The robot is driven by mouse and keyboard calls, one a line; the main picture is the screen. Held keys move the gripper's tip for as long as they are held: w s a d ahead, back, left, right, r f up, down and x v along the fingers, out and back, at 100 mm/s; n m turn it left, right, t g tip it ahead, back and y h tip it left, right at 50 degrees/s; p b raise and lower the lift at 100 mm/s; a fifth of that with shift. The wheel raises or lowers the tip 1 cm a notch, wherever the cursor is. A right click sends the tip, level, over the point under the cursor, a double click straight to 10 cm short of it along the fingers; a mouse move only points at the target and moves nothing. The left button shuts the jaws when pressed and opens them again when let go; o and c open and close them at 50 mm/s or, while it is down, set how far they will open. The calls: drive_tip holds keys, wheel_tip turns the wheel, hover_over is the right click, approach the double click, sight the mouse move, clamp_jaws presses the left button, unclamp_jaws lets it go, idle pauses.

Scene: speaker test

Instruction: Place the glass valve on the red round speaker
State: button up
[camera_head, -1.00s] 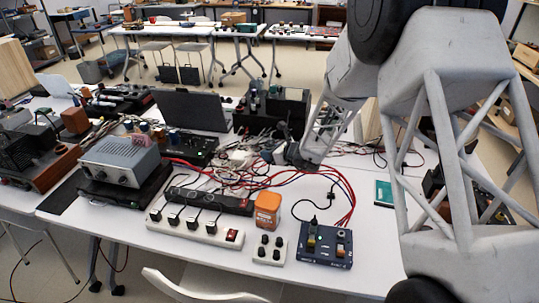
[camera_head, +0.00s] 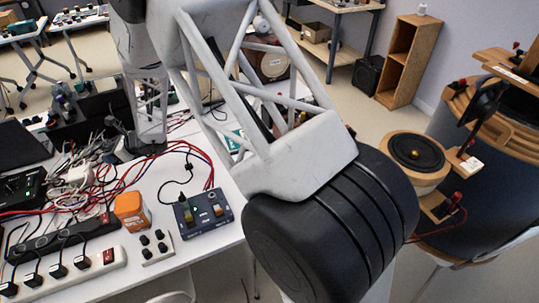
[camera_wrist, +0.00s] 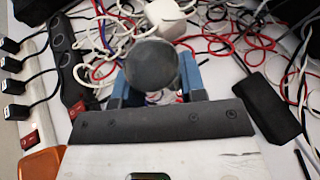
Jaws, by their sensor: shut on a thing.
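My gripper (camera_wrist: 150,88) has blue fingers and is shut on a dark grey round thing, seen end-on in the wrist view. This may be the glass valve (camera_wrist: 152,66), but no clear glass shows. In the head view my gripper (camera_head: 122,146) is small and low over the cables at the left, and what it holds cannot be made out. A round speaker (camera_head: 417,153) with a dark cone, a yellowish ring and a wooden rim is at the right. A dark reddish disc (camera_head: 274,66) on a wooden box shows partly behind my arm. I cannot tell which is the red speaker.
Red and white cables lie tangled around my gripper. An orange box (camera_head: 132,212), a blue switch box (camera_head: 203,211) and a power strip (camera_head: 70,275) stand on the white table. A wooden shelf (camera_head: 408,60) stands at the back. My large arm covers the middle.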

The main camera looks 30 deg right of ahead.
drive_tip(key=s+d, duration=0.3)
drive_tip(key=d, duration=0.8)
drive_tip(key=s+d+f+m+t, duration=0.1)
drive_tip(key=s+d, duration=0.2)
drive_tip(key=d, duration=0.7)
drive_tip(key=s+d, duration=0.3)
drive_tip(key=d, duration=0.8)
drive_tip(key=s+d+m+t+h, duration=0.1)
drive_tip(key=s+d, duration=1.8)
drive_tip(key=s, duration=0.3)
drive_tip(key=shift+f, duration=0.3)
drive_tip(key=shift+d, duration=0.1)
drive_tip(key=w+d, duration=0.1)
drive_tip(key=w, duration=0.4)
drive_tip(key=w+d+f, duration=0.1)
drive_tip(key=w+d, duration=0.1)
drive_tip(key=w, duration=0.3)
drive_tip(key=w+d, duration=0.2)
drive_tip(key=w, duration=0.3)
drive_tip(key=shift+f, duration=0.25)
drive_tip(key=shift+f, duration=0.1)
drive_tip(key=shift+f, duration=1.65)
